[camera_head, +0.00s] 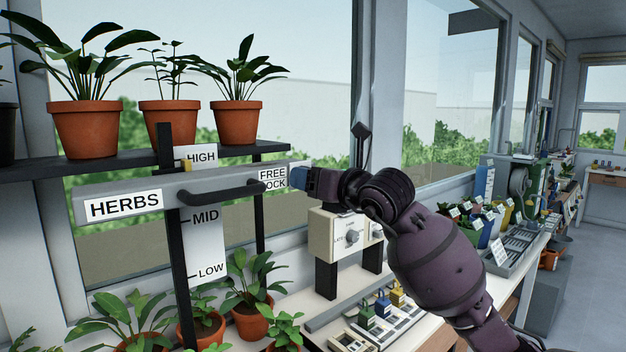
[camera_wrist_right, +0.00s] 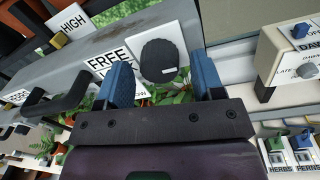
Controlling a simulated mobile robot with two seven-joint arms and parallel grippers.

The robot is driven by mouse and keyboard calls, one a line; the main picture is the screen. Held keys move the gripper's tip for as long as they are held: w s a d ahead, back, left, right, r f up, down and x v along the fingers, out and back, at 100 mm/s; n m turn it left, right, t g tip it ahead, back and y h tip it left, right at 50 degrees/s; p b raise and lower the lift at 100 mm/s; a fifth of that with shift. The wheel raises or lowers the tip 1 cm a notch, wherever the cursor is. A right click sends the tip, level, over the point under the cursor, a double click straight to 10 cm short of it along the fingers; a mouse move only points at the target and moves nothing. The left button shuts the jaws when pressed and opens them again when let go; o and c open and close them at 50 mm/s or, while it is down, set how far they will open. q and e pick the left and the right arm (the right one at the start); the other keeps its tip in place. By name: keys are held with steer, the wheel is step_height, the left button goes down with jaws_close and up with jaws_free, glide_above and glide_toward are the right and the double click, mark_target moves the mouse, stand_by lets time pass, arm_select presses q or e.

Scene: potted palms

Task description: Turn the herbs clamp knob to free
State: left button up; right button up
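The herbs clamp bar (camera_head: 150,196) is a grey rail labelled HERBS, with a black handle (camera_head: 222,192) on its front. A FREE/LOCK label (camera_head: 272,180) is at its right end. My right gripper (camera_head: 298,178) is at that end and hides the clamp knob in the head view. In the right wrist view the knob (camera_wrist_right: 160,62) is round and black, with a small pale mark at its lower right. The open blue fingers of my right gripper (camera_wrist_right: 160,68) stand on either side of it, with gaps showing. My left gripper is not in view.
A scale (camera_head: 205,240) marked HIGH, MID and LOW stands behind the bar. Potted plants fill the shelf (camera_head: 120,160) above and the area below. A cream control box (camera_head: 345,236) with knobs stands right of the bar, and small blocks sit in a tray (camera_head: 385,328) below.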

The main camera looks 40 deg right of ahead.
steer(key=c, duration=0.8)
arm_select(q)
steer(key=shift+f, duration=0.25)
arm_select(e)
steer(key=shift+n, duration=0.4)
arm_select(q)
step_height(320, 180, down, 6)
steer(key=b, duration=0.7)
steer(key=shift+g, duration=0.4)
arm_select(e)
steer(key=n, duration=1.6)
steer(key=shift+h, duration=0.3)
arm_select(q)
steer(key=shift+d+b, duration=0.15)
steer(key=shift+b, duration=0.15)
arm_select(e)
steer(key=shift+r+n, duration=0.1)
steer(key=shift+n, duration=0.3)
